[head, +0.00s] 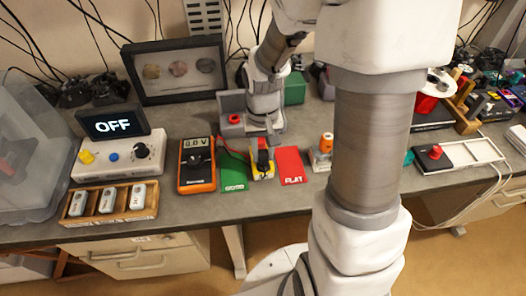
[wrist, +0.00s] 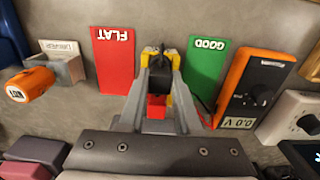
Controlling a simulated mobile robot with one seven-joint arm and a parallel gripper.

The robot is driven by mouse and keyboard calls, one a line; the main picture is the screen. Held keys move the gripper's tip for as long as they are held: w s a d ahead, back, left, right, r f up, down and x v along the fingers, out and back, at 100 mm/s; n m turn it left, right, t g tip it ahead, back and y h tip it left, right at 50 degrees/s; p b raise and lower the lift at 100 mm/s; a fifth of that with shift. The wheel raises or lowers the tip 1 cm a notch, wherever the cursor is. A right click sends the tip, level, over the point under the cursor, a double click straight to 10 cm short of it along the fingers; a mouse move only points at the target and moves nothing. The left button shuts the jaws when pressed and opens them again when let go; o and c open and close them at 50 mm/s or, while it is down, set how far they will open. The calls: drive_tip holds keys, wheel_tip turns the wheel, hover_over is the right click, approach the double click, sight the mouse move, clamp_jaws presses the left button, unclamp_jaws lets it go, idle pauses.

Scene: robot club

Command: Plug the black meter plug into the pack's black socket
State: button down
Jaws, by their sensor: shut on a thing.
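My gripper (wrist: 159,62) is shut on a small black piece (wrist: 159,78), which I take to be the black meter plug. Its fingers are right over the yellow-edged pack (wrist: 176,86), which also shows in the head view (head: 262,174) between two cards. A red piece (wrist: 156,106) shows between the fingers, beside the black one. The black socket is hidden by the fingers, so I cannot tell whether the plug is in it. The orange meter (head: 197,165) reads 0.0 V; it also shows in the wrist view (wrist: 253,88). A red lead runs from it toward the pack.
The green GOOD card (head: 233,171) and red FLAT card (head: 290,165) flank the pack. An orange-topped tool in a holder (head: 321,152) stands to the right. A wooden tray (head: 109,203) and a box reading OFF (head: 120,157) are left.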

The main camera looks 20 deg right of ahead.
drive_tip(key=shift+f+b, duration=0.7)
drive_tip(key=shift+f, duration=0.15)
idle(1.5)
drive_tip(key=c, duration=0.5)
unclamp_jaws()
wheel_tip(320, 180, up, 17)
drive_tip(key=p, duration=0.2)
drive_tip(key=s+r+t, duration=0.2)
drive_tip(key=s, duration=0.2)
drive_tip(key=s+a+r+n+t, duration=0.1)
drive_tip(key=s, duration=0.3)
drive_tip(key=s+a+r+n+t, duration=0.1)
drive_tip(key=s+r+t, duration=0.1)
drive_tip(key=s, duration=0.2)
drive_tip(key=shift+s+a+r+t, duration=0.15)
drive_tip(key=shift+a+r+t, duration=0.05)
drive_tip(key=shift+r+t, duration=0.1)
